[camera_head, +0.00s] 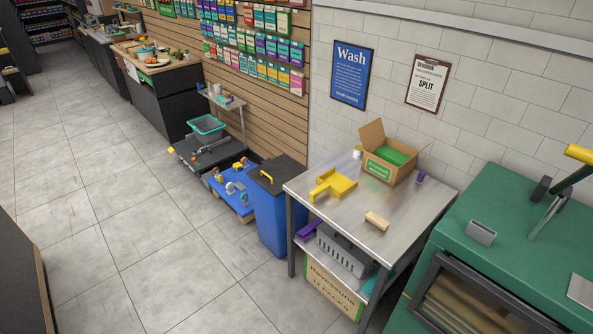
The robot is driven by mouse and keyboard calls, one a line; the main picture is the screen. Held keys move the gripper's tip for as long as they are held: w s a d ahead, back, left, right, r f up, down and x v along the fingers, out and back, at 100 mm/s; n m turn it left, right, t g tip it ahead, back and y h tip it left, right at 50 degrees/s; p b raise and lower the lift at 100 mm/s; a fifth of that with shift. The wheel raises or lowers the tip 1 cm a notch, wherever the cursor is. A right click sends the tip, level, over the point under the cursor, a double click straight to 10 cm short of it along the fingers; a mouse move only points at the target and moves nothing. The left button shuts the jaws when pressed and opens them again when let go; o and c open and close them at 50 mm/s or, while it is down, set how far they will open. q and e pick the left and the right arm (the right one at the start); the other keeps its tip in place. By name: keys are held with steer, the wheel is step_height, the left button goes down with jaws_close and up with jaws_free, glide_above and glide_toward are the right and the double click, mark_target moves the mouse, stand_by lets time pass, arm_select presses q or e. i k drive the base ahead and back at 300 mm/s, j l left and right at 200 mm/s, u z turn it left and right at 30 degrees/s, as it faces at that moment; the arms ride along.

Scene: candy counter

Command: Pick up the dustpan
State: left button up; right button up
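A yellow dustpan (338,184) lies on the steel-topped table (336,218), toward its back left part. Its short handle points to the front left, near the table's left edge. Nothing touches it from above. Neither of my grippers shows in the head view.
On the table, an open cardboard box (388,160) stands behind the dustpan and a wooden-backed brush or block (376,220) lies in front. A blue bin (268,215) stands left of the table. A green machine (500,240) with a yellow-handled lever stands right. Floor at left is clear.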

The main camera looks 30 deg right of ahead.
mark_target(332, 180)
steer(key=i+j+z, duration=0.1)
steer(key=i+z, duration=0.35)
steer(key=i+j+z, duration=0.3)
steer(key=i+z, duration=0.15)
steer(key=i+j+z, duration=0.45)
